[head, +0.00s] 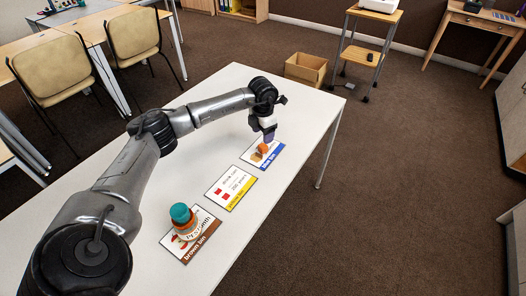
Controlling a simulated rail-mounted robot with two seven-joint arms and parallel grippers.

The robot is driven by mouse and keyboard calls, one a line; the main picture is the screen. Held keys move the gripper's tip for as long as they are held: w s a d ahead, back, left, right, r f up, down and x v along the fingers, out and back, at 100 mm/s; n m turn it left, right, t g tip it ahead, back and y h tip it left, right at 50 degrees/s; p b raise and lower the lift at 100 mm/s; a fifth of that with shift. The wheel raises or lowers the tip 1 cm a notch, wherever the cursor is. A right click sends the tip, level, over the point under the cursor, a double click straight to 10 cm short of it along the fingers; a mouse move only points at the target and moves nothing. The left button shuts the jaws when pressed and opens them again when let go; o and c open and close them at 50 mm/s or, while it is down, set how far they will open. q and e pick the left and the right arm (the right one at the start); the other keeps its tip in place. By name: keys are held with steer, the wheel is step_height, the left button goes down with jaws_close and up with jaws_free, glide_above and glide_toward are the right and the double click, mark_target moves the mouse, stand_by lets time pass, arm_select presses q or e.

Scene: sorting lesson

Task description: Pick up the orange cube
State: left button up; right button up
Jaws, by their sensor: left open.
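The orange cube (263,149) is small in the head view and sits on the far card with a blue edge (271,160). My left gripper (267,133) is open and points down right above the cube. Its fingers come close to the cube's top; I cannot tell whether they touch or straddle it. My right gripper does not show.
On the white table (300,110), a card with a yellow edge (231,188) lies in the middle. A nearer brown-edged card (205,250) holds a jar-like item with a teal top (181,213). A cardboard box (306,69) stands on the floor beyond.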

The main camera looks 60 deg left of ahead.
mark_target(263, 145)
arm_select(q)
steer(key=shift+f, duration=1.15)
step_height(263, 145, down, 4)
steer(key=b, duration=0.3)
steer(key=shift+f, duration=0.6)
steer(key=shift+w+r, duration=0.1)
steer(key=c, duration=1)
